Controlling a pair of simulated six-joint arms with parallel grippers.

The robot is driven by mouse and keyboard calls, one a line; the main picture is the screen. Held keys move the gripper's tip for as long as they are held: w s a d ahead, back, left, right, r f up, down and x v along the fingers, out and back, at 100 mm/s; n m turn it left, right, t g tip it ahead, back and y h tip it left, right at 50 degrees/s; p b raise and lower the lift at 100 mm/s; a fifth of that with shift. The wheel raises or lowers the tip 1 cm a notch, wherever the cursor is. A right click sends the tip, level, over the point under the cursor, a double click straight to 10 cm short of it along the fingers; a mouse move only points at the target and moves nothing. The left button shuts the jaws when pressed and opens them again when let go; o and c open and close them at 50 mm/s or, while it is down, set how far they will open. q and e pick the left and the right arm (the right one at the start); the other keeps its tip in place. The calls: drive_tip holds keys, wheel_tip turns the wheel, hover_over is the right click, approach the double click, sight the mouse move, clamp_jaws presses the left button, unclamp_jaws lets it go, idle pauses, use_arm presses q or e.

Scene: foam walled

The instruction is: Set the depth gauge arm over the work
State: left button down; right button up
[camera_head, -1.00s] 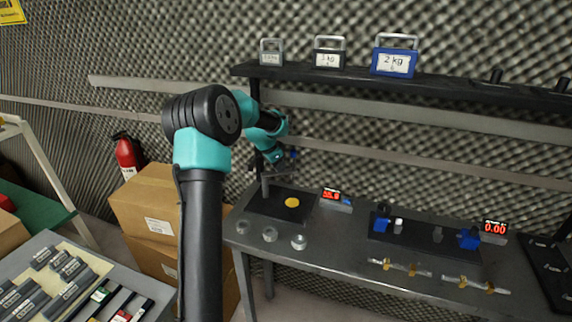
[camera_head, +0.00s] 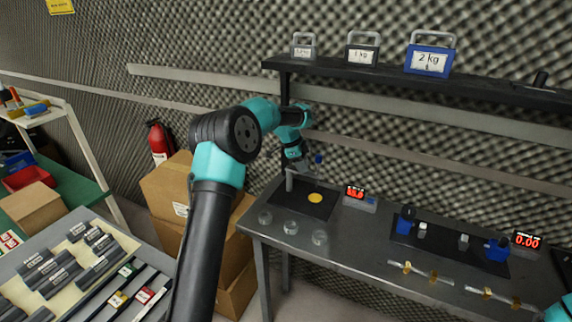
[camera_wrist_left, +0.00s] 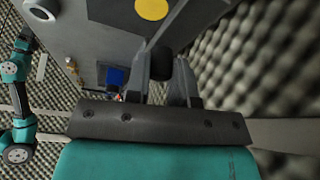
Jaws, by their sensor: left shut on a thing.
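The depth gauge stands at the left end of the grey bench. It has a dark base plate (camera_head: 294,206), an upright post (camera_head: 289,180) and a small blue part (camera_head: 318,158) at the top. A yellow disc (camera_head: 315,198) lies flat on the plate; it also shows in the left wrist view (camera_wrist_left: 151,9). My left gripper (camera_head: 300,168) is at the top of the post. In the left wrist view its fingers (camera_wrist_left: 164,68) are shut on a dark part, seemingly the gauge arm, whose outline is mostly hidden.
Several clear round pieces (camera_head: 291,227) sit at the bench's front left. A fixture with blue blocks (camera_head: 405,220) stands to the right. A shelf (camera_head: 400,80) with weights runs above. Cardboard boxes (camera_head: 168,190) stand left of the bench.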

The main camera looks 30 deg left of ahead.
sight(294, 170)
idle(0.4)
use_arm(q)
drive_tip(key=c, duration=1)
unclamp_jaws()
drive_tip(key=shift+v, duration=3.75)
